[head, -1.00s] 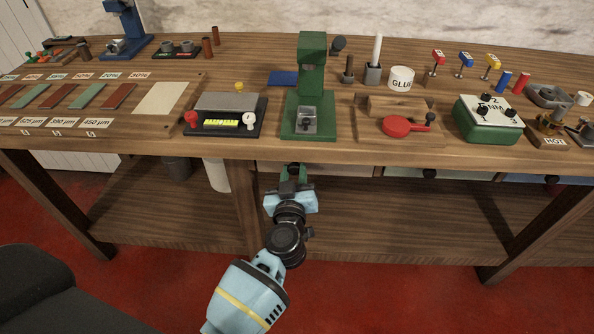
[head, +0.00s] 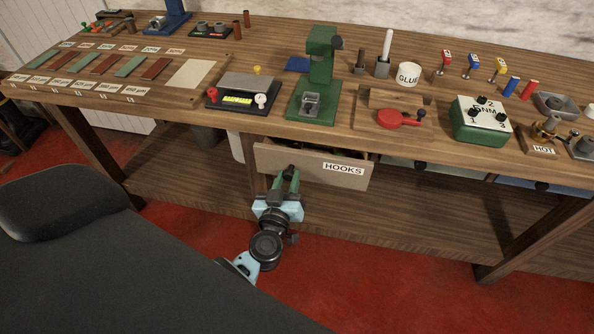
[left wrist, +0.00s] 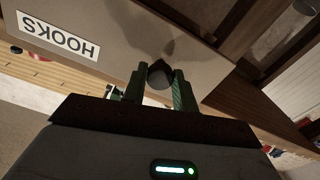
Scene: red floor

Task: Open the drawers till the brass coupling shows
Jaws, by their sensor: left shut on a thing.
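The drawer labelled HOOKS (head: 318,167) is pulled out from under the workbench, below the green press. Its inside shows only as a narrow dark strip, and I cannot make out what lies in it. My left gripper (head: 289,172) is shut on the drawer's dark knob, in front of the drawer face. In the left wrist view, the gripper's green fingers (left wrist: 160,88) are on both sides of the round knob (left wrist: 159,74). Two more drawers, a greenish one (head: 437,169) and a blue one (head: 545,187), are shut further right. No brass coupling shows in an open drawer. My right gripper is not in view.
The bench top (head: 345,135) holds a green press (head: 318,75), a glue pot (head: 408,75), a red round tool (head: 393,119), and a green dial box (head: 482,118). A lower shelf (head: 400,213) runs beneath the drawers. Red floor in front is clear at the right.

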